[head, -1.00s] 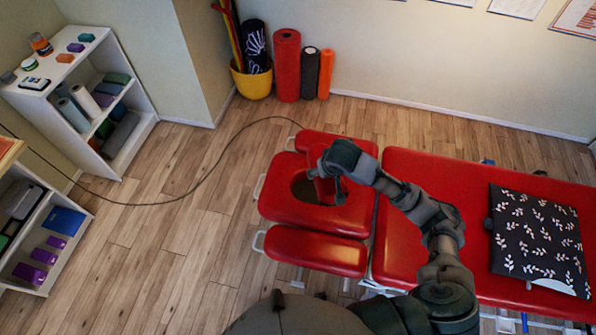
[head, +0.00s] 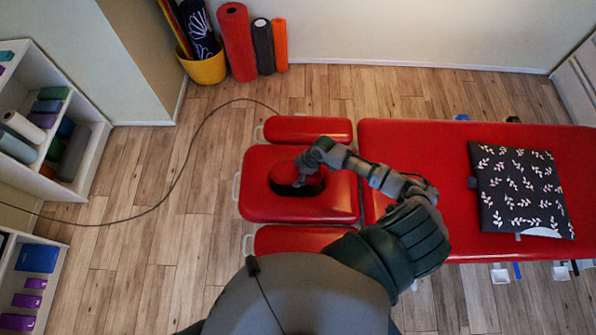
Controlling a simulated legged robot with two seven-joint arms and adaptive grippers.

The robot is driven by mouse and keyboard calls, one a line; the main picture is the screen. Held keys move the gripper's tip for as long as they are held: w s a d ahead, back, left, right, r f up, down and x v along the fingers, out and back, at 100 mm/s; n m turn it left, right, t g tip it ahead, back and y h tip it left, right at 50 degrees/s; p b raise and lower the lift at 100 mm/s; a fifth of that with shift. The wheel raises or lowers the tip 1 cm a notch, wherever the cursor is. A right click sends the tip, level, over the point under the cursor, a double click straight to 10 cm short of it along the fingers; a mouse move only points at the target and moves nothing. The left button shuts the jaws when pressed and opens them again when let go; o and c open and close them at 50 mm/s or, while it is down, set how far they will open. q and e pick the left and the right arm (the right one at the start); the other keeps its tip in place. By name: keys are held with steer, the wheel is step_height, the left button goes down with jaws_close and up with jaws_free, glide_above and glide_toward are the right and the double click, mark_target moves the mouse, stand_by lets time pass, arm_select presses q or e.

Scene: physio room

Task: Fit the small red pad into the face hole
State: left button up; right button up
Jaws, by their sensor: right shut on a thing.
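The small red pad (head: 287,173) is at the face hole (head: 297,190) in the red head section (head: 258,205) of the treatment table. It covers most of the hole, and a dark strip of the hole shows along its lower edge. I cannot tell whether the pad sits in the hole or just above it. My right gripper (head: 304,172) is shut on the pad from its upper right side. My left gripper is not in view.
Red armrests lie above (head: 308,130) and below the head section. The long red table top (head: 420,140) carries a black leaf-patterned cushion (head: 520,190). A cable (head: 185,160) runs across the wooden floor. Shelves (head: 75,140) stand at left, with rolls (head: 237,40) by the wall.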

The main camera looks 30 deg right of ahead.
step_height(320, 180, down, 3)
steer(key=shift+w+r+b, duration=0.1)
steer(key=shift+r+b, duration=0.1)
steer(key=shift+b, duration=0.9)
arm_select(q)
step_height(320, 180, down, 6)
steer(key=b, duration=0.4)
arm_select(e)
steer(key=f, duration=0.3)
steer(key=shift+d+f, duration=0.35)
steer(key=shift+d, duration=0.05)
steer(key=shift+f, duration=0.5)
steer(key=shift+a+f+b, duration=0.4)
steer(key=shift+f+b, duration=0.2)
steer(key=shift+b, duration=0.05)
steer(key=shift+f, duration=0.1)
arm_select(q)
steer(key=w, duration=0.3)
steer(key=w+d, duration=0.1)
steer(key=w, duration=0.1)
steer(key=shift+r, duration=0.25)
arm_select(e)
steer(key=shift+d, duration=0.15)
steer(key=shift+d+f, duration=0.1)
steer(key=shift+d, duration=0.05)
